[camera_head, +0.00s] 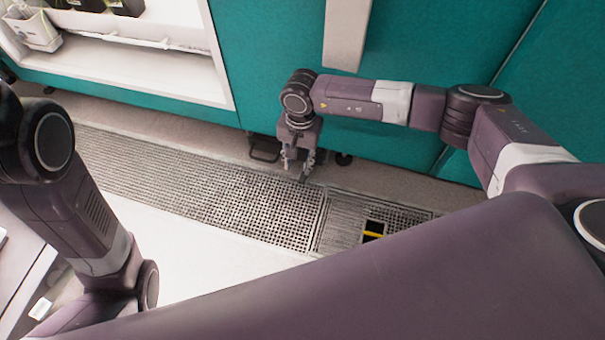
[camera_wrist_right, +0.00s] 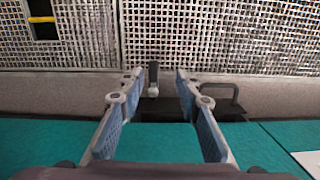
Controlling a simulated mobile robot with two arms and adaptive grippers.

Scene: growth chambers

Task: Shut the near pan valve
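My right gripper (camera_head: 298,168) points down close to the foot of the teal cabinet front, above the floor edge. In the right wrist view its two fingers (camera_wrist_right: 158,80) are apart with nothing held between them. A small grey upright knob or lever (camera_wrist_right: 153,82), which looks like the pan valve, shows between the fingertips, closer to the left one; I cannot tell whether they touch. It stands at a dark flat pan (camera_wrist_right: 165,110) partly hidden by the fingers. A black loop handle (camera_head: 263,150) also shows in the wrist view (camera_wrist_right: 222,94). My left gripper is out of view.
Metal floor grating (camera_head: 200,185) runs along the cabinet, with a dark opening crossed by a yellow bar (camera_head: 373,232). A teal cabinet front (camera_head: 420,50) rises behind the gripper. A white shelf recess (camera_head: 120,70) holds containers at upper left.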

